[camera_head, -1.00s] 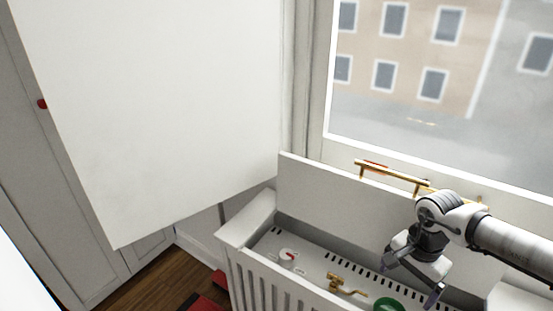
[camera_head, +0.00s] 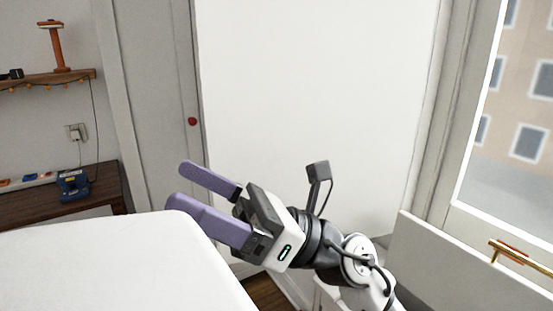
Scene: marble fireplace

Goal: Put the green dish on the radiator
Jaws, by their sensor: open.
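My gripper (camera_head: 180,183) is open, with its two purple fingers pointing left and nothing between them. It is in front of a pale cupboard door and above the far edge of a white surface. A small part of the white slatted radiator (camera_head: 325,292) shows behind my arm at the bottom; most of it is hidden or out of frame. The green dish is not in view now. In the earlier frame a green round thing, which may be the dish, is on the radiator's perforated top.
A large white surface (camera_head: 110,265) fills the lower left. A wooden cabinet (camera_head: 100,195) with a blue device (camera_head: 73,186) stands behind it. A shelf (camera_head: 45,78) holds an orange stand (camera_head: 57,45). A white panel (camera_head: 460,265) with a brass rail (camera_head: 520,256) is right, under the window.

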